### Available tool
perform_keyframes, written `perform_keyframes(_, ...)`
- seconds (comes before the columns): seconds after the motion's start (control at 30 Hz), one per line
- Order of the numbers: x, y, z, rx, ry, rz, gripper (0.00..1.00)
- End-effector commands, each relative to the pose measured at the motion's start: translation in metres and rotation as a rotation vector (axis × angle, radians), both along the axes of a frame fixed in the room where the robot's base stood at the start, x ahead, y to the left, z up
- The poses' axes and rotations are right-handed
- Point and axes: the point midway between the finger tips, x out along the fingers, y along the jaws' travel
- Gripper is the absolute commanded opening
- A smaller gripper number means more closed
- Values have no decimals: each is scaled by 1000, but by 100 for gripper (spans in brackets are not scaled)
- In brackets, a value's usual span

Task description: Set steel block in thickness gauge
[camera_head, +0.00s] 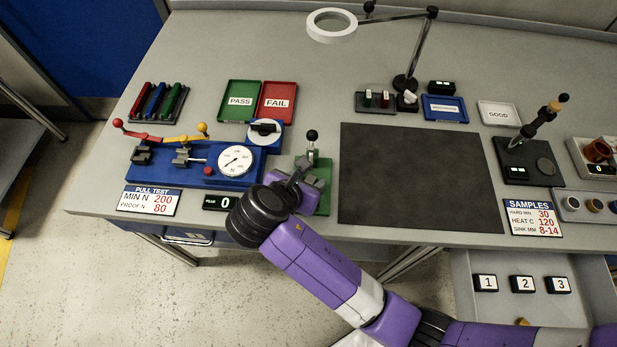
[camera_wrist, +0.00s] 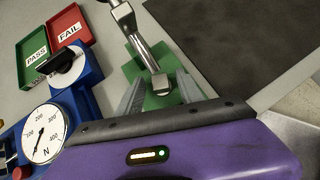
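My gripper (camera_head: 292,188) is over the green-based fixture (camera_head: 323,200) in the middle left of the bench. In the wrist view its two grey fingers (camera_wrist: 162,95) stand apart over the green base (camera_wrist: 165,102). A bright metal bar (camera_wrist: 138,35) of the fixture ends in a block-like tip between the fingers, and I see no contact with it. The fixture has a lever with a black knob (camera_head: 312,135). My wrist hides part of the fixture. I cannot tell for sure which thing is the steel block or which is the thickness gauge.
A blue pull tester (camera_head: 190,172) with a round dial stands close left of my gripper. PASS (camera_head: 240,87) and FAIL (camera_head: 277,88) trays lie behind. A bare dark mat (camera_head: 412,175) is to the right. Beyond it stands a black-based instrument (camera_head: 528,172). An open drawer (camera_head: 520,308) is at the front right.

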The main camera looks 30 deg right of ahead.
Motion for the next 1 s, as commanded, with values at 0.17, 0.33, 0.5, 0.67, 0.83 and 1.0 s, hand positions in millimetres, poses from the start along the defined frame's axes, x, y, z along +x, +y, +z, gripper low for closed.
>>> perform_keyframes(0.17,0,0,0,0,0,0,44)
perform_keyframes(0.33,-2,4,7,1,-2,1,44)
perform_keyframes(0.5,-12,22,27,2,-5,2,44)
perform_keyframes(0.67,-25,44,53,2,-5,4,44)
perform_keyframes(0.83,-38,62,79,1,-1,1,44)
perform_keyframes(1.0,-43,69,87,0,1,1,44)
